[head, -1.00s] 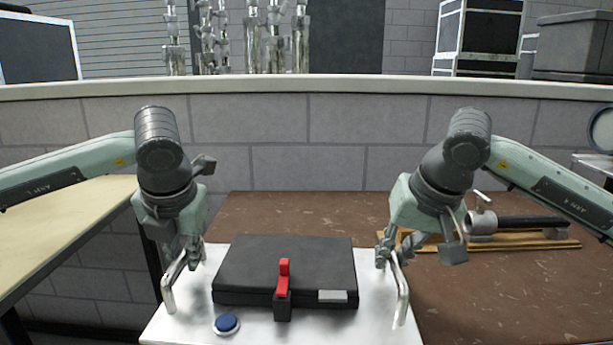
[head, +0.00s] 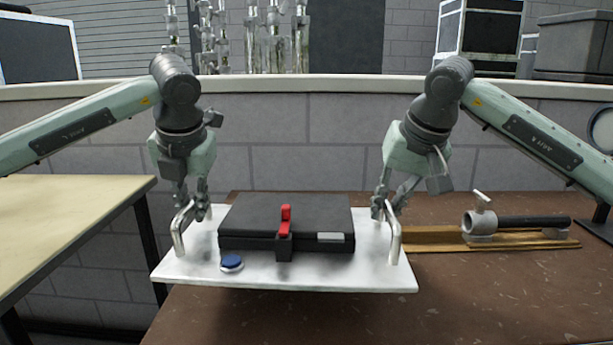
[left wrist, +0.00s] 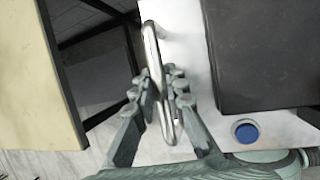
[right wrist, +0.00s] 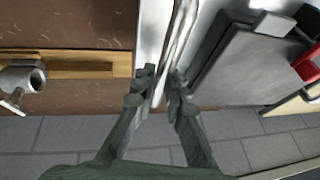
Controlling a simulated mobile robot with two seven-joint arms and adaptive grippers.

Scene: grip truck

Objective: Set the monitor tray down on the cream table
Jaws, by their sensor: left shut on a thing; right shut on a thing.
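The monitor tray (head: 300,278) is a white board with a metal handle at each end. It carries a closed dark case with a red latch (head: 285,222) and a blue button (head: 231,262). It hangs level above the brown table. My left gripper (head: 190,207) is shut on the left handle (head: 178,237); the handle also shows between the fingers in the left wrist view (left wrist: 155,70). My right gripper (head: 386,207) is shut on the right handle (head: 396,243).
The brown table (head: 480,300) lies under and right of the tray. A wooden rail with a pipe fitting (head: 490,225) is on it at the right. A block wall (head: 330,130) stands behind. The cream table's visible top is clear.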

